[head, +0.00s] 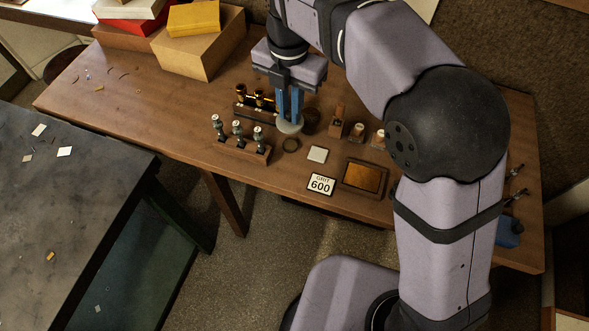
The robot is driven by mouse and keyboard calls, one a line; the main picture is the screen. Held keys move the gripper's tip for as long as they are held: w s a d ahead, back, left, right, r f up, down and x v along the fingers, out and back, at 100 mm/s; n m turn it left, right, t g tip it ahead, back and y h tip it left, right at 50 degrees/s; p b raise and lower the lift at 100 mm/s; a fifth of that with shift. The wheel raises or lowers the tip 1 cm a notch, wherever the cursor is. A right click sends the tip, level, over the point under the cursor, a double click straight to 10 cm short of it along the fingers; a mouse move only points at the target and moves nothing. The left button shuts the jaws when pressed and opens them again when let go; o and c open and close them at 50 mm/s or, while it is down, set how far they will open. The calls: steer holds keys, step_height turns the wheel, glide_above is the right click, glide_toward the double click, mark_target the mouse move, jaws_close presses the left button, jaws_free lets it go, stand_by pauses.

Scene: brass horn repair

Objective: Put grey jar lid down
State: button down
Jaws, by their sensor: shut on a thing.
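My gripper (290,114), with blue fingers, points down over the wooden table. It is shut on the grey jar lid (289,127), a small pale disc at the fingertips. The lid looks tilted and close to the tabletop; I cannot tell whether it touches. A dark round jar-like thing (312,122) stands just right of the lid. It is partly hidden and I cannot make out its opening.
A wooden block with several valves (240,140) is left of the lid, with brass pieces (258,98) behind. A dark ring (291,145), a pale square (317,154), a "GRIT 600" card (321,185) and an amber tray (365,178) lie in front. Boxes (200,45) stand back left.

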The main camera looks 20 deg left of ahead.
steer(key=s+d+f, duration=0.3)
steer(key=f, duration=0.3)
steer(key=m+p, duration=0.2)
glide_above(295, 169)
steer(key=shift+f, duration=4.2)
steer(key=shift+f+p, duration=0.55)
steer(key=shift+f, duration=0.8)
steer(key=shift+f, duration=0.2)
steer(key=c, duration=1.7)
jaws_free()
steer(key=shift+r, duration=0.1)
